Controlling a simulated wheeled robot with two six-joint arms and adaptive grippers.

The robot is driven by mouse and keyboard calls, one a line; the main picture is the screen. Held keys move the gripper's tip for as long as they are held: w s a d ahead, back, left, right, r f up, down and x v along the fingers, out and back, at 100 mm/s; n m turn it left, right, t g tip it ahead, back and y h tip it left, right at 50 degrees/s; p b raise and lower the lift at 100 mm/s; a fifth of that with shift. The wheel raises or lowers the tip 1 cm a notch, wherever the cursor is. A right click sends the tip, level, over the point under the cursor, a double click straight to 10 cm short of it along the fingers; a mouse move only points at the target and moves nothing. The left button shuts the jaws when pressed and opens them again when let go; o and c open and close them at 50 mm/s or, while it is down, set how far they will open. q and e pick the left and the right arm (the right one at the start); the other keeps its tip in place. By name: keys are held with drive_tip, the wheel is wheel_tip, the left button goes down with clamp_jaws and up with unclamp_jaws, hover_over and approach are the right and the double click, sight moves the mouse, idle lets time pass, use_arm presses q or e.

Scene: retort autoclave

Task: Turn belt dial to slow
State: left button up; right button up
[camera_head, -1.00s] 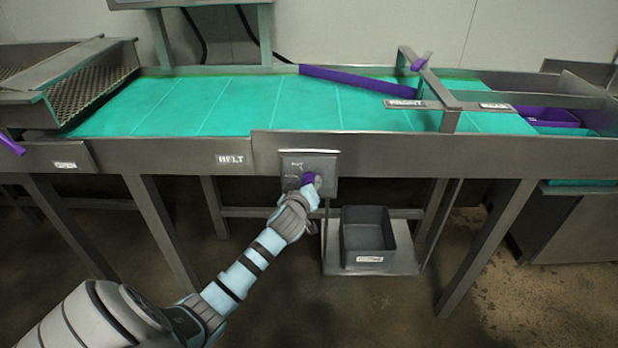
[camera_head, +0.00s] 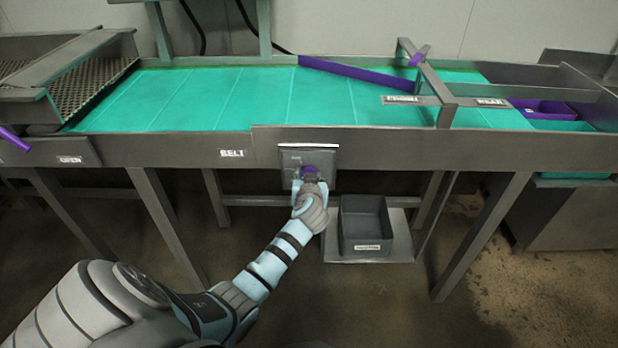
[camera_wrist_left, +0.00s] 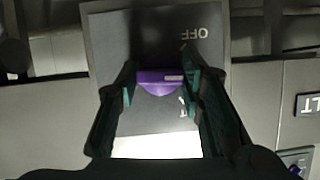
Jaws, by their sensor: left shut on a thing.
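The purple belt dial (camera_head: 309,171) sits on a grey control plate (camera_head: 322,157) on the front of the conveyor, right of the "BELT" label (camera_head: 232,153). In the left wrist view the dial (camera_wrist_left: 158,82) lies between the two fingers, with a pale mark on its right side. "OFF" shows upside down on the plate (camera_wrist_left: 125,35), and part of another word is covered by a finger. My left gripper (camera_head: 310,186) is shut on the dial; it also shows in the left wrist view (camera_wrist_left: 160,88). My right gripper is not in view.
The green belt (camera_head: 225,100) runs above the plate, with a purple diverter bar (camera_head: 345,80) across it. A grey bin (camera_head: 364,226) stands on a low shelf right of my left gripper. Table legs flank the space below.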

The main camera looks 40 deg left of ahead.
use_arm(q)
drive_tip(key=shift+r, duration=0.2)
drive_tip(key=o, duration=1.2)
drive_tip(key=shift+f, duration=0.1)
drive_tip(key=shift+c, duration=0.2)
drive_tip(key=v, duration=1.2)
drive_tip(key=shift+w, duration=0.1)
